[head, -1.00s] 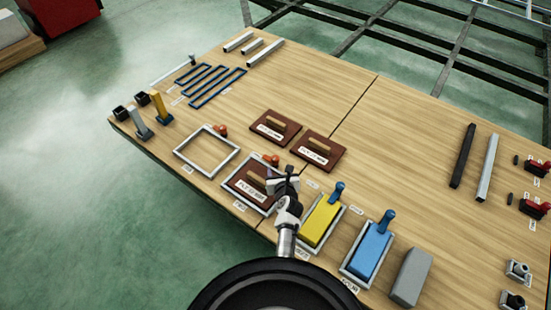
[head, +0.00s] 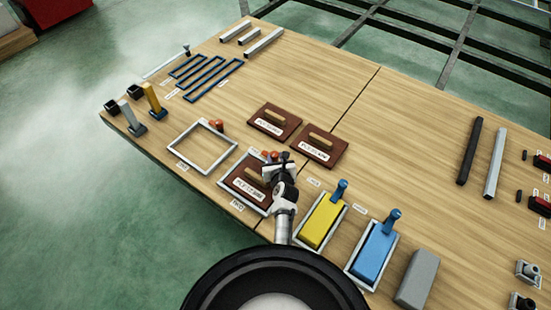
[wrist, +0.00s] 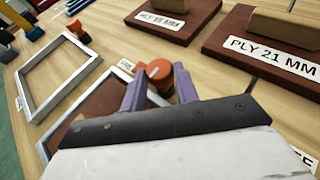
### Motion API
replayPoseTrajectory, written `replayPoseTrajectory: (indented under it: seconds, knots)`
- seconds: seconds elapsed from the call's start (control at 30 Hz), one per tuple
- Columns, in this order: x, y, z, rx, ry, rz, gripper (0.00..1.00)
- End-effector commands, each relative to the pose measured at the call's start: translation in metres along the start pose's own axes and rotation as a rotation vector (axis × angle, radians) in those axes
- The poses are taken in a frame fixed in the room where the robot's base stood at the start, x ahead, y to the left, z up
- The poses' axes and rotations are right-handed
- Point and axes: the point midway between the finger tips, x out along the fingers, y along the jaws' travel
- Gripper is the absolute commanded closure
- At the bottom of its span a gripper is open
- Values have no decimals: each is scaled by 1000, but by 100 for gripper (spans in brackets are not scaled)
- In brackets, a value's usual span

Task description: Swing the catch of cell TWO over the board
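Cell TWO is a light grey frame (head: 225,187) with a brown labelled board (head: 240,192) lying inside it. Its orange-red catch (head: 266,155) is at the frame's far edge, partly hidden by my gripper in the head view. In the wrist view the catch (wrist: 159,70) has a round orange knob with a white mark. My gripper (head: 271,168) is over the far right part of the cell. In the wrist view its two purple fingers (wrist: 160,84) are spread apart, with the knob showing between and beyond their tips. Contact with the knob cannot be made out.
An empty grey frame (head: 177,147) with its own orange catch (head: 216,125) lies to the left. Two boards with wooden handles (head: 274,122) (head: 319,148) lie behind. Yellow (head: 320,222) and blue (head: 372,252) blocks in frames with upright blue catches stand to the right.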

Motion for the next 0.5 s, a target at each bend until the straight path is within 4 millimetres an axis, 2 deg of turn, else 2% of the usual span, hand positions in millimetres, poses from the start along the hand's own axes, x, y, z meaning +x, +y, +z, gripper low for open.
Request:
replayPoseTrajectory:
  seconds: [0.03, 0.13, 0.5]
  knots:
    - [0, 0, 0, 0, 0, 0, 79]
    - [0, 0, 0, 0, 0, 0, 92]
    - [1, -2, -1, -20, -2, 48, 92]
